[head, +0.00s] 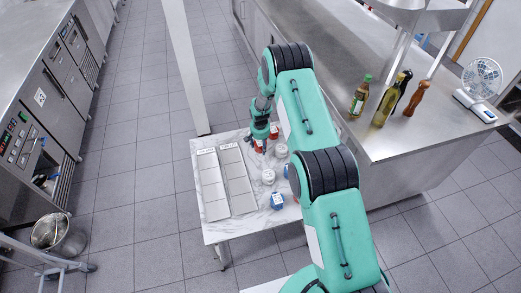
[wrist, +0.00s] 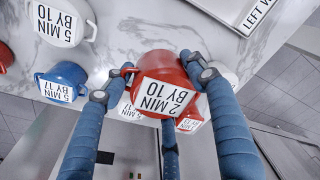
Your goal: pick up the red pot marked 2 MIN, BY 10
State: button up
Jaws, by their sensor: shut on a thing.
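The red pot marked 2 MIN, BY 10 (wrist: 168,84) is in the middle of the wrist view, its label facing the camera. My gripper (wrist: 160,76) is shut on it, with blue fingers on its left and right sides and a third finger below. In the head view my gripper (head: 259,139) is over the marble table, and a bit of the red pot (head: 259,148) shows under it. The pot looks larger than its neighbours in the wrist view; I cannot tell surely whether it is clear of the table.
A blue pot marked 5 MIN, BY 17 (wrist: 62,83) and a white pot marked 5 MIN, BY 10 (wrist: 62,20) stand to the left. Other labelled pots are partly hidden behind the held one. Two grey panelled trays (head: 240,186) lie on the left of the marble table (head: 222,231).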

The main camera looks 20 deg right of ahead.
jog(key=shift+r, duration=0.5)
dwell(0.4)
